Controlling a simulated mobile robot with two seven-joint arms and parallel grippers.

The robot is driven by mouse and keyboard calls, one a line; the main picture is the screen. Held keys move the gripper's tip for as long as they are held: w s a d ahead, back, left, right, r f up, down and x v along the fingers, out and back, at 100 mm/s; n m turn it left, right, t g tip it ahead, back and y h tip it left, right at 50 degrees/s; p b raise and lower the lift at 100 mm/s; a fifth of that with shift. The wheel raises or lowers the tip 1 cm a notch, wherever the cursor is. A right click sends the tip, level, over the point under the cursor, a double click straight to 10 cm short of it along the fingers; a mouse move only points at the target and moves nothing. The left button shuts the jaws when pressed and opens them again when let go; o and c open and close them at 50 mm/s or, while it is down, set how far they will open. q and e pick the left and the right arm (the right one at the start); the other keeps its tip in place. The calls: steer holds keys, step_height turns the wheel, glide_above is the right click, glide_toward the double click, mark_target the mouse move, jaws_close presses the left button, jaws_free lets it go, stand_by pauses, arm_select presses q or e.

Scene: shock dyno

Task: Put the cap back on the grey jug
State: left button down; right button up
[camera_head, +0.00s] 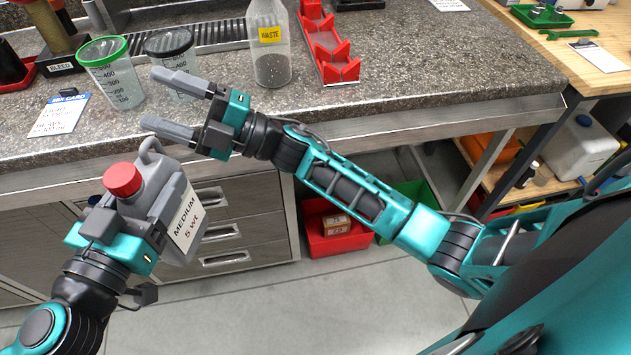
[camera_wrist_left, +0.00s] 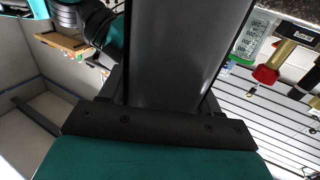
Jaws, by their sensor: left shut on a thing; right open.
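The grey jug (camera_head: 178,208), labelled "MEDIUM 5 wt", is in my left gripper (camera_head: 128,222) in front of the counter, tilted in the head view. A red cap (camera_head: 123,179) sits at the jug's mouth; I cannot tell whether it is screwed tight. My left gripper is shut on the jug's body. In the left wrist view the jug's dark side (camera_wrist_left: 185,50) fills the middle and hides much of the scene. My right gripper (camera_head: 166,103) is open and empty, its fingers pointing left above the jug in the picture, near the counter's front edge.
On the counter stand a green-rimmed measuring cup (camera_head: 104,73), a black-rimmed one (camera_head: 170,48), a waste bottle (camera_head: 269,55) and a red rack (camera_head: 328,48). A card (camera_head: 58,116) lies at left. A red bin (camera_head: 336,232) is on the floor.

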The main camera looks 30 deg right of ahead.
steer(key=d+f+m+t+h, duration=0.65)
steer(key=f+m+h, duration=0.35)
steer(key=m, duration=0.2)
steer(key=s+d+f+m+g+h, duration=0.3)
steer(key=s+d+f+m+h, duration=0.1)
steer(key=s+f, duration=0.5)
steer(key=s+d+f+m+g+h, duration=0.4)
steer(key=s+d+f+m, duration=0.2)
steer(key=s+f+m, duration=0.2)
step_height(320, 180, down, 2)
steer(key=shift+s+f+m+h, duration=0.2)
steer(key=shift+s+m+h, duration=0.1)
steer(key=shift+s+h, duration=0.15)
